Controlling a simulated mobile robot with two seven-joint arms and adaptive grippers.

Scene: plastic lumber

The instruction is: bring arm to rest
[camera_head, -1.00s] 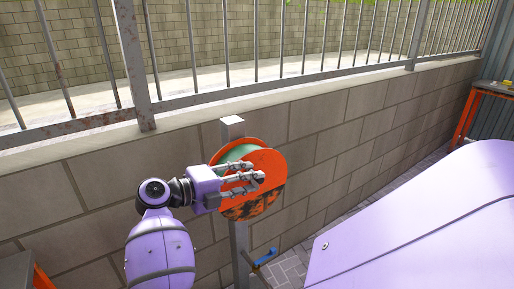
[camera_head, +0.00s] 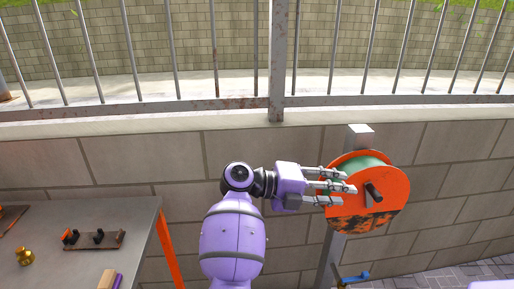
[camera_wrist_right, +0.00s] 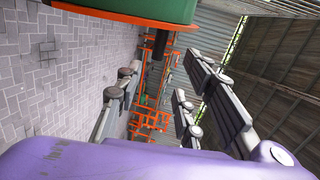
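My right gripper (camera_head: 345,187) reaches in from the left in front of an orange reel (camera_head: 390,188) in the head view. Its fingers are spread apart and overlap the reel's left part. The reel has a green drum, a dark-stained lower half and a dark handle (camera_head: 374,191), which stands just right of the fingertips. In the right wrist view the gripper (camera_wrist_right: 155,78) is open with nothing between its fingers. My left gripper is not in view.
A grey table (camera_head: 75,220) with an orange leg stands at lower left, bearing a brass object (camera_head: 25,257) and a small rack (camera_head: 94,238). A block wall (camera_head: 130,165) with a metal fence runs behind. A blue-handled tap (camera_head: 355,277) sits below the reel.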

